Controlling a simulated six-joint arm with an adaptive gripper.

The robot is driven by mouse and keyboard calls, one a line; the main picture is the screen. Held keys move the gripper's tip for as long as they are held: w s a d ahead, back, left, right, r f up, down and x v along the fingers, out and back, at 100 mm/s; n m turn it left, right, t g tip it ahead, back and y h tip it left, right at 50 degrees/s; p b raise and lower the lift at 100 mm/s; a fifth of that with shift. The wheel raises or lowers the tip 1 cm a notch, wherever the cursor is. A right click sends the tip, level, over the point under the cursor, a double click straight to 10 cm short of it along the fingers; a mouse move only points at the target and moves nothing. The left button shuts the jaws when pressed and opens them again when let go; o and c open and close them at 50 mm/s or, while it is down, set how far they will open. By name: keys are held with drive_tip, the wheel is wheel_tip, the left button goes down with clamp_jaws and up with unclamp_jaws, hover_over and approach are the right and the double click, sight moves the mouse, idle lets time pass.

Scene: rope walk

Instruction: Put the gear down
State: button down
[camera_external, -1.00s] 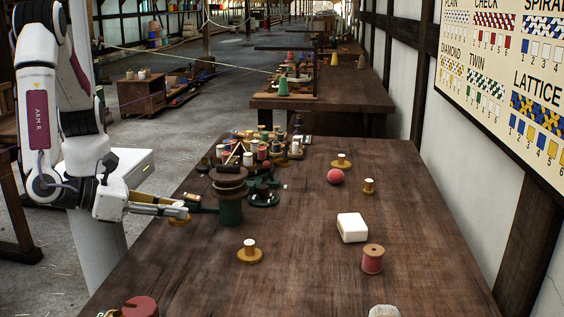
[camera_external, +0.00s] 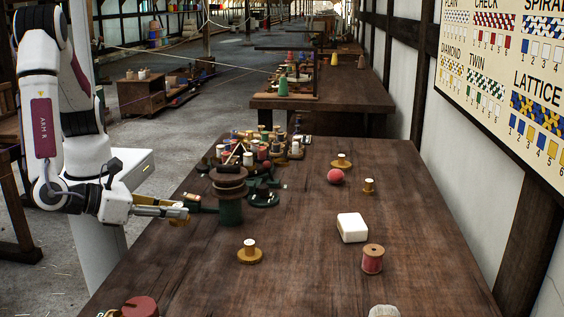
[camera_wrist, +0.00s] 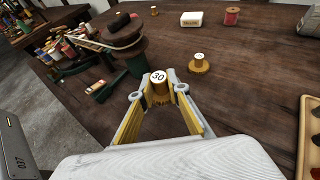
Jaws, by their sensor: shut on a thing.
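My gripper (camera_wrist: 160,88) is shut on a brass gear (camera_wrist: 160,90) by its knob, which has a white top marked 30. In the external view my gripper (camera_external: 183,211) is at the table's left edge, close beside a green stand (camera_external: 230,210) with brown discs. The underside of the held gear is mostly hidden, and I cannot tell whether it touches anything. A similar brass gear with a white-topped knob (camera_external: 249,254) stands on the table (camera_external: 310,245), and it also shows in the wrist view (camera_wrist: 199,64).
A white block (camera_external: 352,228), a red thread spool (camera_external: 372,259) and a red ball (camera_external: 335,176) stand to the right. Many spools crowd the far left (camera_external: 262,150). A wooden tray (camera_wrist: 306,130) is at the wrist view's right edge. The table's middle front is clear.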

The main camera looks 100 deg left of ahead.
sight(175, 225)
drive_tip(key=shift+f, duration=2.1)
drive_tip(key=shift+f, duration=1.9)
drive_tip(key=shift+f, duration=0.1)
drive_tip(key=c, duration=1.9)
unclamp_jaws()
drive_tip(key=shift+s+d+r, duration=0.1)
drive_tip(key=shift+r, duration=0.1)
drive_tip(key=v, duration=1.1)
drive_tip(key=shift+s+d+r, duration=0.2)
drive_tip(key=shift+s, duration=0.1)
